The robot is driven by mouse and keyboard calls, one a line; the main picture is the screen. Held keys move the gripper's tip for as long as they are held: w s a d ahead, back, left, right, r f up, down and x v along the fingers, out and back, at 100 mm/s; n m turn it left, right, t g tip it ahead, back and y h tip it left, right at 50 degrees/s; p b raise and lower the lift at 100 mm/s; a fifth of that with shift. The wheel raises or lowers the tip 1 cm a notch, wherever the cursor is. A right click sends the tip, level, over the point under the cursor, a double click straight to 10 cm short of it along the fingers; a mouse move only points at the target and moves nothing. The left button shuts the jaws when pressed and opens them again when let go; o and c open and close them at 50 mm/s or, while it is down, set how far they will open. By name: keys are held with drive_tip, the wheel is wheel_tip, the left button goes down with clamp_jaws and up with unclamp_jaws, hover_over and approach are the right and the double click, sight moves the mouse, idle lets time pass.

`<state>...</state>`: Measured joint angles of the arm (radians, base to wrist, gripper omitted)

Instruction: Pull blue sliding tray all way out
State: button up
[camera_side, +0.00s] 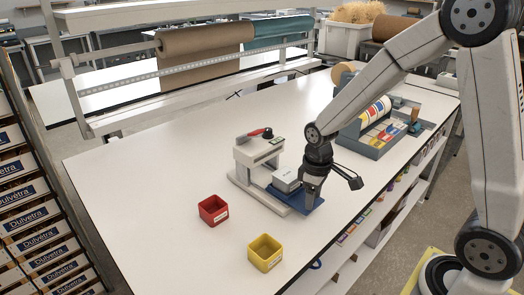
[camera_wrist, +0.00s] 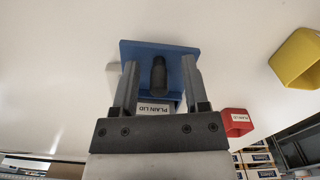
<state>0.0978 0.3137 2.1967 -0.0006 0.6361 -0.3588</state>
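The blue sliding tray (camera_side: 283,194) shows at the front of a grey and white stand (camera_side: 257,150) in the side view. In the wrist view the tray (camera_wrist: 140,52) lies beyond my fingers, with an upright dark knob (camera_wrist: 158,76) on it. A white box labelled "PLAIN LID" (camera_wrist: 153,107) is by the tray. My gripper (camera_side: 311,198) points down at the tray's near end. In the wrist view my gripper (camera_wrist: 158,82) is open, one finger on each side of the knob, with gaps on both sides. The side view hides the knob behind my gripper.
A red bin (camera_side: 213,210) and a yellow bin (camera_side: 265,252) stand on the white table left of and in front of the stand. A blue-grey organizer (camera_side: 372,145) with colored items stands to the right. The table's front edge is close to the tray.

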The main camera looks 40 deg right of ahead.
drive_tip(key=shift+w+r, duration=0.1)
drive_tip(key=shift+r, duration=0.05)
drive_tip(key=shift+r, duration=3.8)
drive_tip(key=shift+f, duration=0.1)
drive_tip(key=s+a+f+m+t, duration=0.1)
drive_tip(key=s+f, duration=0.1)
drive_tip(key=s+a+f+m, duration=0.1)
drive_tip(key=s+f, duration=0.1)
drive_tip(key=s+a+f+m+t, duration=0.1)
drive_tip(key=s+f, duration=0.1)
drive_tip(key=s, duration=0.1)
drive_tip(key=shift+a+t, duration=0.2)
drive_tip(key=shift+t, duration=0.1)
drive_tip(key=shift+w, duration=0.1)
